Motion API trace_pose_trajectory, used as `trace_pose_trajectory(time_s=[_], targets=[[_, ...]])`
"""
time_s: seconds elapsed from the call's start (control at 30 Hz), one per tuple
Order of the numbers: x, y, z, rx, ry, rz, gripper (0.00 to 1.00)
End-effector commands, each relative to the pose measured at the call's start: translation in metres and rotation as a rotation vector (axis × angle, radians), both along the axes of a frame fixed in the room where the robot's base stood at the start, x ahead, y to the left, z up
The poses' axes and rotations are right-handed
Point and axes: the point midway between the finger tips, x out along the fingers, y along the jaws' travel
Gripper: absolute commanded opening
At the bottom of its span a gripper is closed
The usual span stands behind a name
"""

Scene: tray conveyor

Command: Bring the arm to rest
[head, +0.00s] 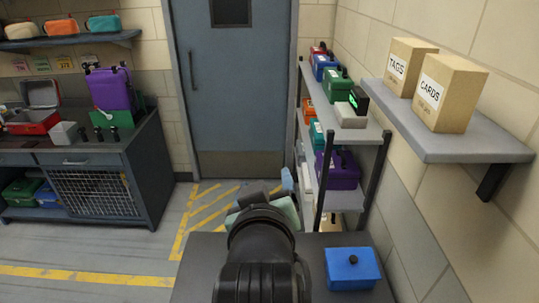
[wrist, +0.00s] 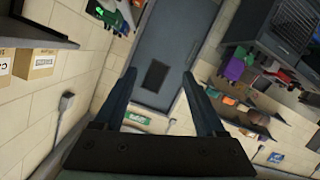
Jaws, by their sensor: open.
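My arm shows at the bottom middle of the head view, pointing away toward the door. Its own links hide most of the hand there. In the wrist view my gripper (wrist: 159,75) is open, its two dark fingers well apart. Nothing is held between them. The door and wall lie beyond the fingertips, and the wrist picture is strongly tilted.
A blue box (head: 351,270) with a black knob sits on the dark surface right of my arm. A shelf rack (head: 355,136) with coloured boxes stands ahead right. A wall shelf (head: 450,148) holds two cartons. A workbench (head: 145,165) stands left. Floor before the door (head: 235,85) has yellow stripes.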

Motion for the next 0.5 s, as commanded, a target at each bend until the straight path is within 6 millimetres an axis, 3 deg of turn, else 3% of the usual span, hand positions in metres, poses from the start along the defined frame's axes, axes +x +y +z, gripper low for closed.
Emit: trace_pose_trajectory(time_s=[0.03,0.1,0.2,0.3,0.4,0.5], targets=[[0.000,-0.001,0.038,0.041,-0.141,-0.007,0.73],[-0.007,-0.001,0.091,0.101,-0.328,-0.008,0.73],[-0.031,-0.003,0.163,0.186,-0.582,0.007,0.73],[-0.065,-0.005,0.219,0.259,-0.799,0.034,0.73],[-0.097,-0.006,0.257,0.313,-0.962,0.065,0.73],[-0.120,-0.007,0.279,0.345,-1.062,0.089,0.73]])
